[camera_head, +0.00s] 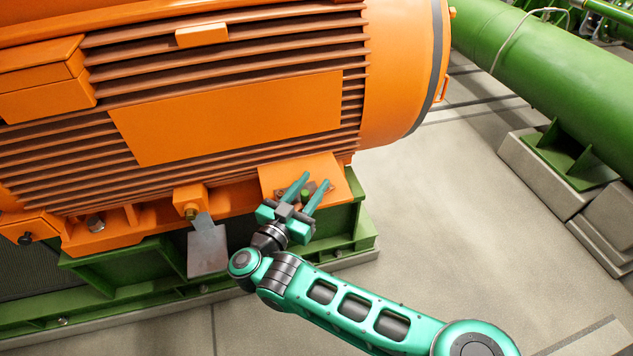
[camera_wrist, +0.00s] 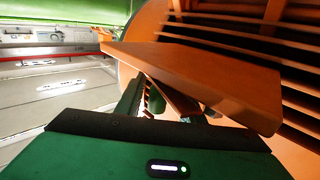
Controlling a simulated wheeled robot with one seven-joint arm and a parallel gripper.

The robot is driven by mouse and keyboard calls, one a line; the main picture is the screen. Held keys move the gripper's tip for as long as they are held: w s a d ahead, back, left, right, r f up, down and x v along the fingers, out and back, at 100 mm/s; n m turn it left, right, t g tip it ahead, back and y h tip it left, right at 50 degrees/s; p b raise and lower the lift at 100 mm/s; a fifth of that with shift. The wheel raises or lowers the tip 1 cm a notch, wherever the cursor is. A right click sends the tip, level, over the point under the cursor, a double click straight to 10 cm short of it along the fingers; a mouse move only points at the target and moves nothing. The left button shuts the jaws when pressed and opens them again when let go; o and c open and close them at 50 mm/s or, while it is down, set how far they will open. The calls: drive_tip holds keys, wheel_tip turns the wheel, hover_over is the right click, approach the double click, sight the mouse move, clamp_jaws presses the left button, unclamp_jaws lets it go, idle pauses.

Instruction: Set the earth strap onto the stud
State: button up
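My gripper (camera_head: 315,179) reaches over an orange plate (camera_head: 335,172) at the lower right of the motor, its two teal fingers spread apart. A small green piece (camera_head: 305,193) and brownish bits show between the fingers; I cannot tell whether they are the stud or part of the strap. No finger is clearly pressed on anything. A grey flat strap-like piece (camera_head: 207,247) hangs below a brass-coloured stud or bolt (camera_head: 190,212) on an orange block; whether it is the earth strap is unclear. In the wrist view an orange panel (camera_wrist: 200,75) hides much of the fingertips.
The large orange motor (camera_head: 225,115) with cooling fins fills the upper left. It stands on a green base frame (camera_head: 110,282). A green pipe (camera_head: 545,70) on concrete blocks lies to the right. The floor (camera_head: 460,220) between them is clear.

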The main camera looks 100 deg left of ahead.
drive_tip(key=v, duration=1)
drive_tip(key=shift+d, duration=0.4)
drive_tip(key=shift+s, duration=0.1)
